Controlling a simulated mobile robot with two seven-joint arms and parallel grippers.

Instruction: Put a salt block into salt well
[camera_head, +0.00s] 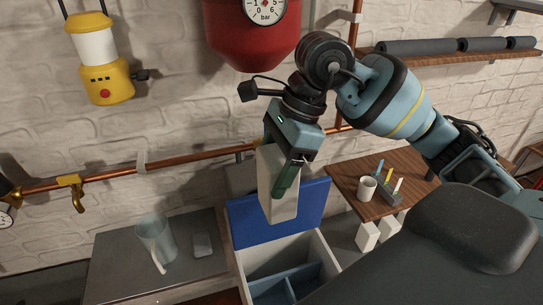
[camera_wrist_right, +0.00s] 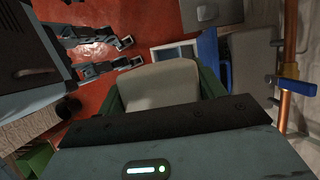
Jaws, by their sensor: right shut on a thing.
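My right gripper (camera_head: 286,178) is shut on a pale, off-white salt block (camera_head: 283,207), which hangs roughly upright. In the right wrist view the block (camera_wrist_right: 158,84) sits between the green fingers. In the head view the block hangs in front of the raised blue lid of an open white box, above the box's opening. This box, which looks like the salt well (camera_head: 328,258), has a blue interior with a divider; the block covers part of the lid. In the right wrist view the box (camera_wrist_right: 175,52) shows beyond the block.
A wooden table (camera_head: 350,182) with a cup (camera_head: 367,187) and a small pen holder (camera_head: 390,198) stands right of the box. Pale blocks (camera_head: 367,236) show below its front edge. A grey surface (camera_head: 115,262) with a glass jug (camera_head: 155,240) lies left. A copper pipe (camera_head: 200,157) runs along the wall.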

